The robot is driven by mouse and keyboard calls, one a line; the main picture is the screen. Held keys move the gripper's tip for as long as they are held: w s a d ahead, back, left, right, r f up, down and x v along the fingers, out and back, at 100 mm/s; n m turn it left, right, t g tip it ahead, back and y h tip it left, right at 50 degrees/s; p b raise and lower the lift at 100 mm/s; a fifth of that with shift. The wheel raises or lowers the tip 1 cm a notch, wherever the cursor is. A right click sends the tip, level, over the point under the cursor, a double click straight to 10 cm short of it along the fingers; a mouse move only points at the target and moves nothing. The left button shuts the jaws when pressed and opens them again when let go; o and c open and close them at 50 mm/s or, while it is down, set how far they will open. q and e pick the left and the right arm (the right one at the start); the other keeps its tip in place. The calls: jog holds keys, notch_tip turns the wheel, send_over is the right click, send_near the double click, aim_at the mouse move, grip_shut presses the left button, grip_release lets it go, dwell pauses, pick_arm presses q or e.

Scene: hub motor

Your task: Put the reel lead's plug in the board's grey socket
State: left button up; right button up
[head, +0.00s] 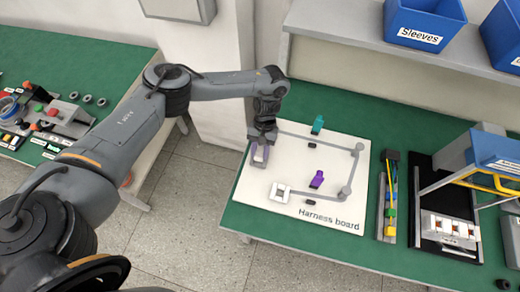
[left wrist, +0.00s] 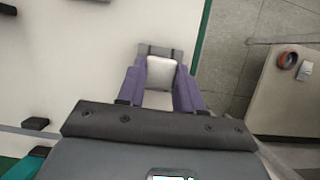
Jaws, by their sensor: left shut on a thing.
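My left gripper (head: 261,156) is over the left edge of the white harness board (head: 243,190). In the left wrist view, its two purple fingers (left wrist: 159,92) are shut on a small white block (left wrist: 161,73), which I take to be the plug. A grey block (left wrist: 146,48), perhaps the grey socket, is right at the fingertips against the white block. I cannot tell whether the white block is inside it or only against it. No lead can be made out running from the white block. My right gripper is not in view.
The board carries a white square frame (head: 281,191), a purple connector (head: 317,179), a teal connector (head: 318,124) and a grey track (head: 318,143). Blue bins (head: 425,22) sit on a shelf behind.

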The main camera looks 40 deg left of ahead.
pick_arm(q)
jog(key=shift+f, duration=0.15)
dwell(0.3)
jog(key=o, duration=1.1)
jog(key=shift+o, duration=0.2)
jog(key=p+v, duration=0.2)
jog(key=v, duration=0.8)
jog(key=shift+r+p, duration=0.3)
jog(key=shift+r, duration=0.05)
jog(key=shift+w, duration=0.1)
